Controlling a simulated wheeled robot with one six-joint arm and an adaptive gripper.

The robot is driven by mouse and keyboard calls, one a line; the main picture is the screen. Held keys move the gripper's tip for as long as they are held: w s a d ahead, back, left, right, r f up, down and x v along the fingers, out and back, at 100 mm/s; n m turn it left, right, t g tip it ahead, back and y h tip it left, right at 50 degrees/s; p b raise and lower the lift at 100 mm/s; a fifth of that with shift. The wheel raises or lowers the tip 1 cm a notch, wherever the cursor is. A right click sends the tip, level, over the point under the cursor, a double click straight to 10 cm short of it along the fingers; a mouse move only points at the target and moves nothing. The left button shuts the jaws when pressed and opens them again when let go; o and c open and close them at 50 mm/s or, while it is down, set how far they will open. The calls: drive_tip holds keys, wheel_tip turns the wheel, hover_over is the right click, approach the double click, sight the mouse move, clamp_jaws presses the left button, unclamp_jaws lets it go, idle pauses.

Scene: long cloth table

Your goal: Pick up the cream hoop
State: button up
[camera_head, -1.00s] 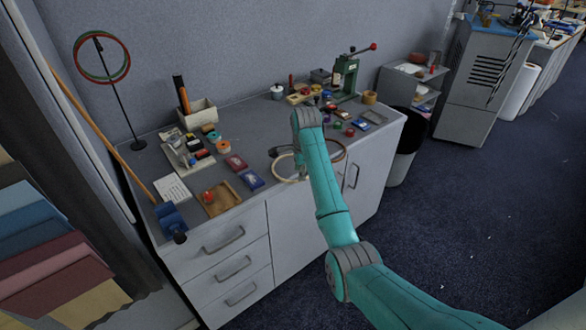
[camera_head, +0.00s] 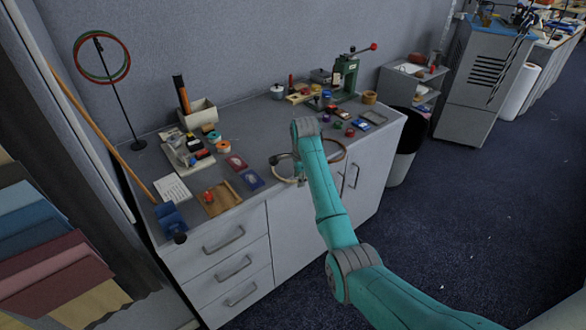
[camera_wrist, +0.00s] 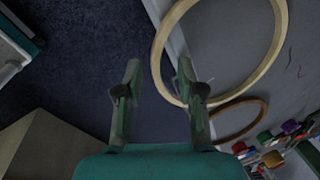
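The cream hoop (camera_head: 283,179) lies at the front edge of the grey cabinet top, partly hidden behind my arm. In the wrist view the cream hoop (camera_wrist: 270,62) is a large pale ring at upper right. My gripper (camera_wrist: 158,65) is open, with a finger on either side of the hoop's left rim in the picture. The right fingertip appears inside the ring and the left one outside. I cannot tell whether the rim is at fingertip depth or touched. In the head view my gripper (camera_head: 301,181) is mostly hidden by my arm, at the hoop.
A brown hoop (camera_head: 344,151) lies just right of the cream one, also at the edge. Small coloured items and a green press (camera_head: 346,77) stand behind. The floor in front is clear.

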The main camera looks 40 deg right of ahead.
drive_tip(key=shift+f, duration=0.1)
clamp_jaws()
idle(0.4)
wheel_tip(320, 180, up, 11)
drive_tip(key=shift+f, duration=0.2)
